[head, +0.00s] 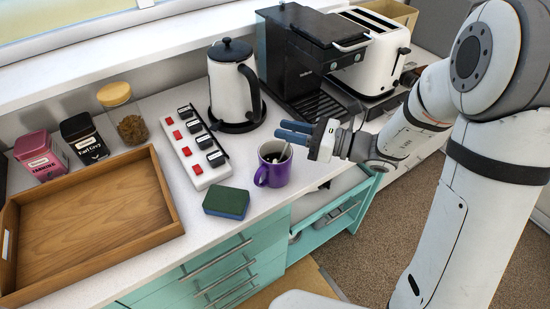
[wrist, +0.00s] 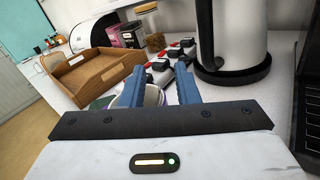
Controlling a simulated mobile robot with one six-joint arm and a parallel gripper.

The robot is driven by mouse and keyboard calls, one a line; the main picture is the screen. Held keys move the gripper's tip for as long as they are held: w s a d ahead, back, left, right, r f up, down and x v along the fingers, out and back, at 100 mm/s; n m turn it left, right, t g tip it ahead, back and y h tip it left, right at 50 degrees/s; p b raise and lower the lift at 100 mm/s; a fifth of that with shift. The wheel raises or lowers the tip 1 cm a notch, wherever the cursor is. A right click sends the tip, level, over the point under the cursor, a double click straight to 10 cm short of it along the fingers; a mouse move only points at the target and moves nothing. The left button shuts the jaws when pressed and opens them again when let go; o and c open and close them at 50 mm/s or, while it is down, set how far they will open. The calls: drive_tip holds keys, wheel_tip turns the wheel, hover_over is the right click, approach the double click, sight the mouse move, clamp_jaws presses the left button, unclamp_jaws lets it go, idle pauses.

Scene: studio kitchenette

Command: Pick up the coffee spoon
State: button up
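The coffee spoon (head: 284,153) stands tilted in a purple mug (head: 264,177), its handle rising at the rim; its lower end is hidden inside. The mug is near the counter's front edge. My gripper (head: 292,132) has blue fingers pointing left, just above and behind the mug in the head view. The fingers are apart with nothing held between them. In the wrist view the mug (wrist: 152,97) shows partly between and below the fingers (wrist: 160,85); I cannot make out the spoon clearly there.
A green-blue sponge (head: 227,203), a power strip (head: 194,148) and a kettle (head: 234,85) stand around the mug. A wooden tray (head: 165,228) lies left. A coffee machine (head: 300,60) and toaster (head: 375,55) stand behind. A drawer (head: 330,205) is open below.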

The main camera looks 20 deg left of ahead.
drive_tip(key=shift+a, duration=0.4)
clamp_jaws()
